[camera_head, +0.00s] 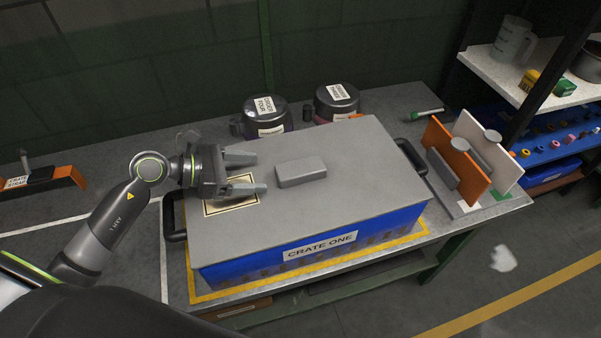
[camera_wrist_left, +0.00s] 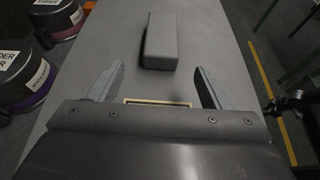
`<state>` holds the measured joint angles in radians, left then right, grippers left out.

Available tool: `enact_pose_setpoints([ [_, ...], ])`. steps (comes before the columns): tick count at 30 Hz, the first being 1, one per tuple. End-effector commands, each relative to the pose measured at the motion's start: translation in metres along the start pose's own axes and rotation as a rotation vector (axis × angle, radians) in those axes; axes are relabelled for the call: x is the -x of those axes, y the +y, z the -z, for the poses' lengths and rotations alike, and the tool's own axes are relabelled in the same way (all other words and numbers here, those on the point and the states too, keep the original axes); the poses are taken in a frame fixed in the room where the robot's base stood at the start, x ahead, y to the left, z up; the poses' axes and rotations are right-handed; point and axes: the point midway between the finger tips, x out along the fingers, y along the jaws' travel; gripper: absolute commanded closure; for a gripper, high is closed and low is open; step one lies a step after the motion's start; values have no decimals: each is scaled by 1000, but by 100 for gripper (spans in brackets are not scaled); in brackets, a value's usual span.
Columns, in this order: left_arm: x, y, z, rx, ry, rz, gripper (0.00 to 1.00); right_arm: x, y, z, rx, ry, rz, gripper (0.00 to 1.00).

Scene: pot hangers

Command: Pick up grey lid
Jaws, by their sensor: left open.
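The grey lid (camera_head: 345,175) lies flat on the blue crate labelled CRATE ONE (camera_head: 370,228). A raised grey block-shaped handle (camera_head: 301,172) stands near the lid's middle. My left gripper (camera_head: 262,172) is open and empty above the lid, just left of the handle, its fingers pointing toward it. In the left wrist view the handle (camera_wrist_left: 161,41) lies ahead of the two spread fingertips, apart from them. A cream label with a dark border (camera_head: 231,205) on the lid is partly hidden under the gripper. My right gripper is not in view.
Two dark round containers (camera_head: 267,115) (camera_head: 337,101) stand behind the crate. Orange (camera_head: 455,158) and white (camera_head: 492,150) upright panels with grey handles stand right of it. A black side handle (camera_head: 174,217) sticks out at the crate's left. A shelf (camera_head: 530,75) is at the right.

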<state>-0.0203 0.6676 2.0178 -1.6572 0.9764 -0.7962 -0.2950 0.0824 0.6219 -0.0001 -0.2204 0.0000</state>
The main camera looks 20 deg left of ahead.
Motion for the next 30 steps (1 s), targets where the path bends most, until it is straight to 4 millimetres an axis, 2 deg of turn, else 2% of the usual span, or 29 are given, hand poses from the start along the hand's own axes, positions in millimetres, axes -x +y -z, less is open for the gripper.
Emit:
enact_pose_setpoints([
  [12,-45,0,-2,2,-3,0,29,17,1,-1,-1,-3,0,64],
  [20,-56,-1,-3,2,-1,2,29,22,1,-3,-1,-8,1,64],
  [27,-80,-2,-13,5,-4,2,29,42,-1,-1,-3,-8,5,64],
  [30,-93,-2,-11,5,-2,1,29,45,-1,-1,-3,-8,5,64],
])
